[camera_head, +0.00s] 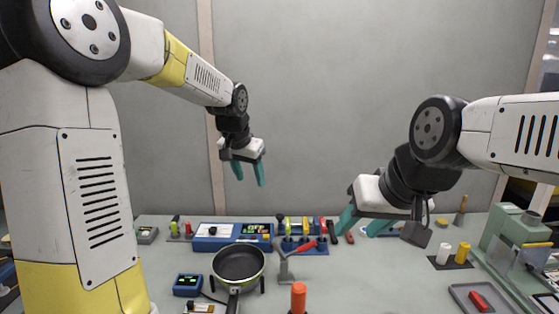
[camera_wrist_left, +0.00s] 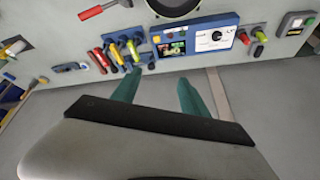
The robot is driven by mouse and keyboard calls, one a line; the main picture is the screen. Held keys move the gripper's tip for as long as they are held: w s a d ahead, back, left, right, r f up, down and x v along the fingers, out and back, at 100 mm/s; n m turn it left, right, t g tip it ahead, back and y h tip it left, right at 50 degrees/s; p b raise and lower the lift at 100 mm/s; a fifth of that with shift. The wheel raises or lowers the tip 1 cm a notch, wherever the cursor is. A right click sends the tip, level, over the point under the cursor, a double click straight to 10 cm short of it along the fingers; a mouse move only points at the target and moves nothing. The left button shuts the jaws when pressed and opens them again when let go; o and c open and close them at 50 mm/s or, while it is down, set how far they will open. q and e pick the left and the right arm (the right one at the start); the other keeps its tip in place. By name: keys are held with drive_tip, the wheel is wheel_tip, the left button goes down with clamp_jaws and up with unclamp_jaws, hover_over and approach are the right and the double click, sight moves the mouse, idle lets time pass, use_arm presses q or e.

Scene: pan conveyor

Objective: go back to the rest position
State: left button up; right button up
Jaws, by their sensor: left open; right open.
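My left gripper (camera_head: 247,172) hangs high above the back of the table, in front of the grey wall. Its two teal fingers are apart with nothing between them. They also show in the left wrist view (camera_wrist_left: 155,90), with the table's back edge beyond them. My right gripper (camera_head: 364,222) is lower, above the back right part of the table. Its teal fingers are spread and empty. A dark pan (camera_head: 239,263) with a green rim stands on the table below my left gripper, apart from both grippers.
A blue panel box (camera_head: 232,231) and a blue tool rack (camera_head: 303,246) line the back of the table. A red-handled tool (camera_head: 290,254) and an orange cylinder (camera_head: 299,297) stand right of the pan. A green machine (camera_head: 510,240) and grey tray (camera_head: 462,293) are at right.

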use_arm(q)
drive_tip(key=s+a+r+n, duration=0.1)
drive_tip(key=s+a+n, duration=0.1)
drive_tip(key=s, duration=1.2)
drive_tip(key=s+a+r+n+t, duration=0.1)
drive_tip(key=s+a+n, duration=0.1)
drive_tip(key=s, duration=1.1)
drive_tip(key=shift+s+a+r+h, duration=0.2)
drive_tip(key=shift+s+a+h, duration=0.2)
drive_tip(key=shift+a, duration=0.45)
